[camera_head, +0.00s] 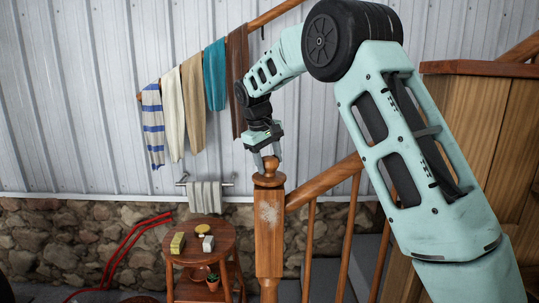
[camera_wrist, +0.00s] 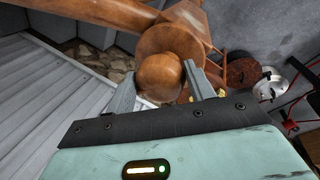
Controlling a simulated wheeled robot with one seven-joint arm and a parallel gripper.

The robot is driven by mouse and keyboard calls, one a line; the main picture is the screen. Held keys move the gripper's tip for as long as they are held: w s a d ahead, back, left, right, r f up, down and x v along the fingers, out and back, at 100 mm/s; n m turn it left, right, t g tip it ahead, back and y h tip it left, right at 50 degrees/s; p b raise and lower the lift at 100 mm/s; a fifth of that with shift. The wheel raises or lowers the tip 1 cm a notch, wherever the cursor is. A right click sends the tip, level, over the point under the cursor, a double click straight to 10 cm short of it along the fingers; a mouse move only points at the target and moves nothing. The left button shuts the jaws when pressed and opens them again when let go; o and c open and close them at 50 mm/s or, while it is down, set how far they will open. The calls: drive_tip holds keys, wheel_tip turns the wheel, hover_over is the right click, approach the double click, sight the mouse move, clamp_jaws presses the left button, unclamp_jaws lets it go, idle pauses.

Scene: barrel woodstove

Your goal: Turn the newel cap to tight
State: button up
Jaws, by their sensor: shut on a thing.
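The newel cap (camera_head: 269,167) is a round wooden ball on a wider wooden disc, on top of the square newel post (camera_head: 269,230). In the wrist view the cap's ball (camera_wrist: 159,76) sits between the two grey fingers. My gripper (camera_head: 267,158) reaches down to the cap from above and is shut on it; in the wrist view its fingers (camera_wrist: 155,88) lie on either side of the ball. The post's front face has a pale worn patch. I cannot tell from these frames how tight the cap is.
A wooden handrail (camera_head: 325,180) with balusters slopes up to the right from the post. A small round table (camera_head: 185,256) holding small items stands left of it. Clothes and towels (camera_head: 194,93) hang on the wall rail behind.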

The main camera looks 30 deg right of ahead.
drive_tip(key=m+p, duration=0.1)
drive_tip(key=m, duration=0.1)
drive_tip(key=m+g+p, duration=0.1)
drive_tip(key=m+p, duration=0.1)
drive_tip(key=m, duration=0.1)
drive_tip(key=shift+w+a+r+m, duration=0.1)
drive_tip(key=shift+w+r+m, duration=0.05)
drive_tip(key=shift+r+m, duration=0.15)
drive_tip(key=m+p, duration=0.1)
drive_tip(key=m, duration=0.1)
drive_tip(key=m+g+p, duration=0.1)
drive_tip(key=m, duration=0.1)
drive_tip(key=shift+w+f+m+g+y+p, duration=0.1)
drive_tip(key=shift+f+m+g+y+p, duration=0.05)
drive_tip(key=shift+m+g+y+p, duration=0.2)
drive_tip(key=o, duration=0.9)
drive_tip(key=shift+f+y, duration=0.1)
drive_tip(key=shift+y, duration=0.15)
drive_tip(key=shift+p+v, duration=0.3)
drive_tip(key=shift+v, duration=8.4)
